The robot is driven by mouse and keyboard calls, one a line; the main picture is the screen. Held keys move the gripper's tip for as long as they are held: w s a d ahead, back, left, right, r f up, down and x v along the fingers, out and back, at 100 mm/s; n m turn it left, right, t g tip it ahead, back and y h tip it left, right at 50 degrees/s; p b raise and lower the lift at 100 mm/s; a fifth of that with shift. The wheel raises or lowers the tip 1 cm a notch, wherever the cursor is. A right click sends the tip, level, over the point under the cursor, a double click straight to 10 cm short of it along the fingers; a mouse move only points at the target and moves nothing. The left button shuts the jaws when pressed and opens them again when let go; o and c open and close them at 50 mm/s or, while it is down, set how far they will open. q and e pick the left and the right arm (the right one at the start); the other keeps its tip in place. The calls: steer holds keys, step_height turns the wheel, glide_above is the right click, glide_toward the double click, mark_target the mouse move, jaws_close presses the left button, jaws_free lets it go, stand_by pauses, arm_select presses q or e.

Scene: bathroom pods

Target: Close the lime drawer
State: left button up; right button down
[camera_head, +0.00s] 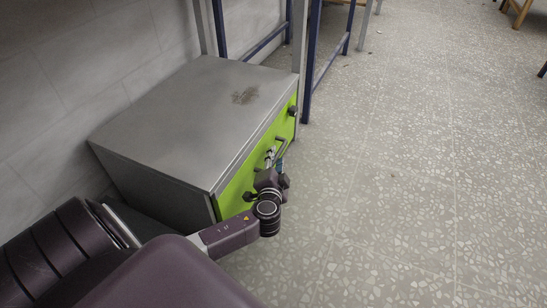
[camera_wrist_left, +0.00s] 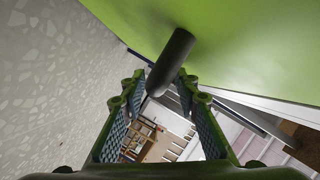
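The lime drawer front (camera_head: 237,190) is on the right-facing side of a grey cabinet against the wall. It looks nearly flush with the cabinet; any small gap is hard to tell. A handle (camera_head: 282,146) stands out from the lime front. My left gripper (camera_head: 272,158) is close in front of it. In the left wrist view the lime surface (camera_wrist_left: 250,45) fills the upper right, and a dark round bar of the handle (camera_wrist_left: 172,60) lies at the fingertips. My left gripper (camera_wrist_left: 160,85) is open, its ridged pads apart around the bar's end. My right gripper is out of view.
The grey cabinet top (camera_head: 190,110) is bare apart from a dark stain. Blue-legged metal frames (camera_head: 307,70) stand behind the cabinet. The speckled floor (camera_head: 400,180) to the right is wide and clear.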

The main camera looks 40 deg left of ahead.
arm_select(q)
steer(key=v, duration=1)
steer(key=shift+s+f, duration=0.1)
